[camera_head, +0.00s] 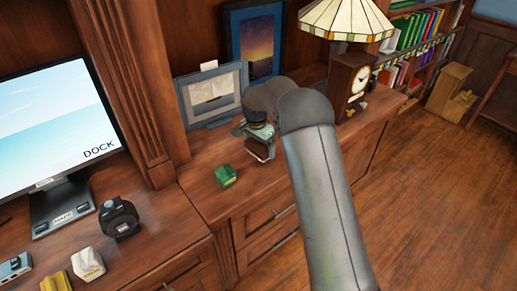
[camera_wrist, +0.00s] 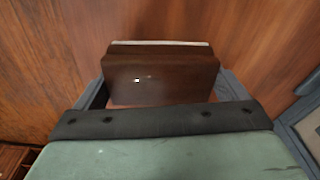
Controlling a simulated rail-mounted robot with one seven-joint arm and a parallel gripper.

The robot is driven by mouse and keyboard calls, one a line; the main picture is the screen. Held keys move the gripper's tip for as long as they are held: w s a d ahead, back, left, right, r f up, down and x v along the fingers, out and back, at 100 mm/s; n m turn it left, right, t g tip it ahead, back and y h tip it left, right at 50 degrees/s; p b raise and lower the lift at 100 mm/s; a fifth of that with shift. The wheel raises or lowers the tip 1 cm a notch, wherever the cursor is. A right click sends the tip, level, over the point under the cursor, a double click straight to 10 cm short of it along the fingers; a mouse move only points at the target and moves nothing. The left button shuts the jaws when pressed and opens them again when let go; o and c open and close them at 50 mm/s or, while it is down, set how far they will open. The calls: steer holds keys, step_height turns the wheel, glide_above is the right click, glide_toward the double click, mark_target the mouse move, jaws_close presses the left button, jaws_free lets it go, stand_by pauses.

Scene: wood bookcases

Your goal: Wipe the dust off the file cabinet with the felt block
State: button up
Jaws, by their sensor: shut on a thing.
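My gripper (camera_head: 257,142) is shut on a dark brown block with a pale strip along one edge, the felt block (camera_head: 259,150). In the wrist view the felt block (camera_wrist: 160,78) sits between the two grey fingers, its pale edge facing away from the palm. The file cabinet (camera_head: 200,176) seems to be the wood cabinet with drawers below my gripper. The block is over its top, near the picture frame; I cannot tell whether it touches the wood. No dust can be made out. My arm hides part of the cabinet top.
A small green box (camera_head: 226,175) lies on the cabinet top left of my gripper. A grey picture frame (camera_head: 187,104), a dark-framed sunset picture (camera_head: 232,50), a clock (camera_head: 346,85) and a stained-glass lamp (camera_head: 345,18) stand behind. A monitor (camera_head: 60,120) is at left.

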steer(key=shift+r+p, duration=1.05)
steer(key=shift+r, duration=1.3)
